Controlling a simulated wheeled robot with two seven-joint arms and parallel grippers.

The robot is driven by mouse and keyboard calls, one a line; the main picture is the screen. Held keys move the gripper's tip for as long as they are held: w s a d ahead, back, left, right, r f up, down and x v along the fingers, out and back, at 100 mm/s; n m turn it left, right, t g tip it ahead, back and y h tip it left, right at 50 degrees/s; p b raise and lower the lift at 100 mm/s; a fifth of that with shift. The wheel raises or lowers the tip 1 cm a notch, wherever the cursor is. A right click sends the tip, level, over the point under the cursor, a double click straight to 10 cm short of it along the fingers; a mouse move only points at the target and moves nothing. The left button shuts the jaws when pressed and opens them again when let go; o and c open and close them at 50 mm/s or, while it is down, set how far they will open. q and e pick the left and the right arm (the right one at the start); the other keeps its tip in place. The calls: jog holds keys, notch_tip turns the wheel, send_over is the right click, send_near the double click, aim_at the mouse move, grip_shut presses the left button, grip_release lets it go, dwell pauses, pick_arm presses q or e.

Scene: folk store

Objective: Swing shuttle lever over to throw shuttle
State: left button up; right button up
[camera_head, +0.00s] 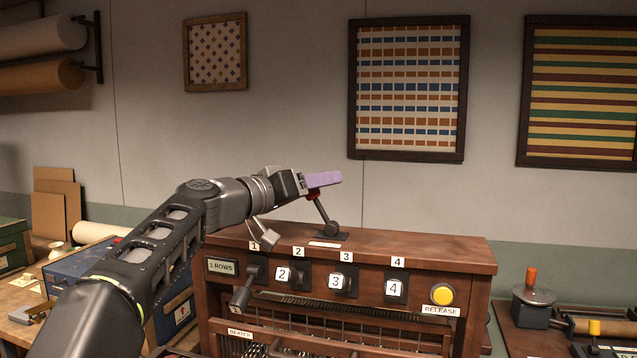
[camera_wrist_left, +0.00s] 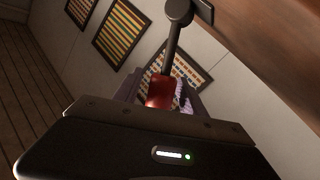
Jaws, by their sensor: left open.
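The shuttle lever (camera_head: 323,213) stands on top of the wooden loom (camera_head: 440,253). It leans to the left from its dark pivot and has a red knob (camera_head: 313,196) at its tip. My left gripper (camera_head: 323,180) with purple fingers is open at the knob, which its fingers partly hide. In the left wrist view the red knob (camera_wrist_left: 160,92) sits in front of the gripper's palm, in the space by the fingers. I cannot tell whether a finger touches it. The lever's dark shaft (camera_wrist_left: 173,45) runs up to its pivot. My right gripper is not in view.
The loom front carries numbered switches, with number 1 (camera_head: 241,298) hanging down, and a yellow release button (camera_head: 442,294). A blue box (camera_head: 85,275) stands at the left. A spool device with an orange knob (camera_head: 531,277) stands at the right. The loom top right of the lever is clear.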

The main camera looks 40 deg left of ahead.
pick_arm(q)
jog(key=shift+c, duration=0.4)
grip_shut()
dwell(0.9)
